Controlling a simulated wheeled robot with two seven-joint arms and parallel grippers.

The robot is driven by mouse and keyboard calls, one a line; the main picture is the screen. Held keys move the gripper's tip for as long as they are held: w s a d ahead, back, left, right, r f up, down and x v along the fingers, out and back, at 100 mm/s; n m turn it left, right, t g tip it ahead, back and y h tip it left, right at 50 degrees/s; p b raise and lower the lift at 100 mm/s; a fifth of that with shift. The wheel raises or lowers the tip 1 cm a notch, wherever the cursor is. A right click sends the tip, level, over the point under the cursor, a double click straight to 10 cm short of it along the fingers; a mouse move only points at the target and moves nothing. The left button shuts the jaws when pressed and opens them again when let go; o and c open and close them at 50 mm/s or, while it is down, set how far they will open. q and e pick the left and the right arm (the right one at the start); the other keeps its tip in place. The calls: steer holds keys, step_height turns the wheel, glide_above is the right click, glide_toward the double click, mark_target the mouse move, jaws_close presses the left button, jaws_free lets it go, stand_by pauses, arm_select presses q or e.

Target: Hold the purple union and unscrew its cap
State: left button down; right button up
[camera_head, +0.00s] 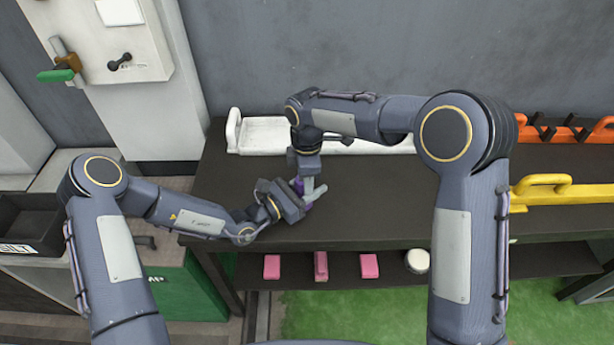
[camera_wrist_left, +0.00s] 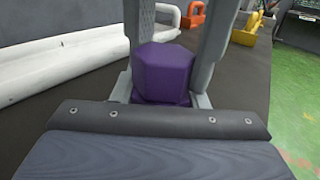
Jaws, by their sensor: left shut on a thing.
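The purple union (camera_wrist_left: 163,73) sits between the two grey fingers of my left gripper in the left wrist view, as a faceted purple block close to the palm. In the head view only small purple patches of it show around the fingers. My left gripper (camera_head: 308,198) comes in from the left and is shut on the union above the dark table. My right gripper (camera_head: 309,182) points down from above at the same spot, close over the union. Its fingers overlap the left gripper, so its opening and any contact with the cap are hidden. I cannot make out the cap separately.
The dark table (camera_head: 390,205) is bare around the grippers. A white handled rail piece (camera_head: 262,135) lies along its back. A yellow handled piece (camera_head: 560,190) and an orange one (camera_head: 560,131) are at right. Pink blocks (camera_head: 369,266) and a white round thing (camera_head: 417,261) sit on the lower shelf.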

steer(key=c, duration=0.5)
steer(key=n, duration=0.4)
steer(key=shift+w, duration=0.15)
steer(key=shift+c, duration=0.3)
steer(key=shift+n, duration=1)
steer(key=shift+w+a+n, duration=0.1)
steer(key=shift+a+n, duration=0.05)
steer(key=shift+n, duration=0.85)
steer(key=n, duration=0.4)
steer(key=shift+w+a, duration=0.1)
steer(key=shift+a, duration=0.05)
steer(key=shift+n, duration=0.7)
steer(key=n, duration=0.4)
steer(key=shift+a+n, duration=0.2)
steer(key=shift+n, duration=0.1)
